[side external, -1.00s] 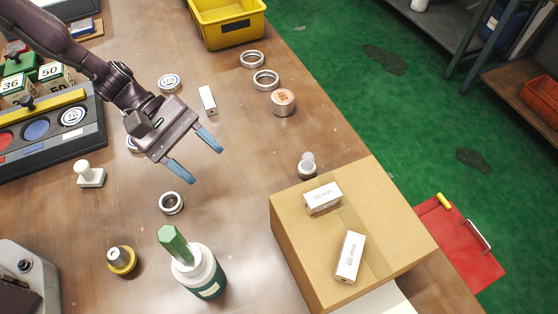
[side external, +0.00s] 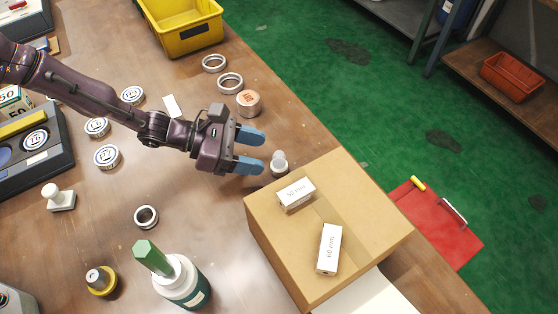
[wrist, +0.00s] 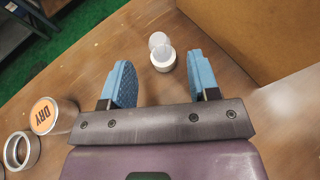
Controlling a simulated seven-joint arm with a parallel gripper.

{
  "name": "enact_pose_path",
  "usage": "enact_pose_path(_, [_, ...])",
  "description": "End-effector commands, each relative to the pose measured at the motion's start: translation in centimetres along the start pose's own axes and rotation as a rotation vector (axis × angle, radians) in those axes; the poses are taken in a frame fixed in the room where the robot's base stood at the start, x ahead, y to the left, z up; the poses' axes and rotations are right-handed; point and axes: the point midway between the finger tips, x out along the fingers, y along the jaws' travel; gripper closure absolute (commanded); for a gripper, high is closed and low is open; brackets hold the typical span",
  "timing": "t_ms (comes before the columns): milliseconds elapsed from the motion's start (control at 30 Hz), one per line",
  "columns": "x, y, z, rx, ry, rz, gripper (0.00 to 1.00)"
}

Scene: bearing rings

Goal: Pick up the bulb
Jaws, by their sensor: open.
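The bulb (side external: 279,158) is a small frosted white dome on a pale base, standing on the bench close to the cardboard box. My gripper (side external: 258,150) has two blue-padded fingers spread apart and empty, pointing toward the bulb. The gripper also shows in the wrist view (wrist: 158,72).
The cardboard box (side external: 264,222) stands just right of the bulb, with two white labelled boxes on top. An orange-topped tin (side external: 249,104) and metal rings (side external: 230,83) lie behind my gripper. A green-capped bottle (side external: 190,285) stands in front. The bench between is clear.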

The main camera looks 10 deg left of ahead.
Motion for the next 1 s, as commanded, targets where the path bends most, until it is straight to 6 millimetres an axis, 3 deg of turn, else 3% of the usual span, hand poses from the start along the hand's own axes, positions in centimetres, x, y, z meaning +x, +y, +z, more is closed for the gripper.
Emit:
enact_pose_path(333, [4.4,0.0,0.0,0.002,0.000,-0.002,0.44])
enact_pose_path(667, [5.2,0.0,0.1,0.000,0.000,-0.001,0.44])
enact_pose_path(733, [5.2,0.0,0.1,0.001,0.000,-0.001,0.54])
enact_pose_path(900, [5.1,0.0,0.0,0.001,0.001,-0.001,0.93])
enact_pose_path(933, [5.1,0.0,0.0,0.001,0.001,-0.001,0.98])
enact_pose_path(1000, [5.1,0.0,0.0,0.000,0.002,-0.001,0.98])
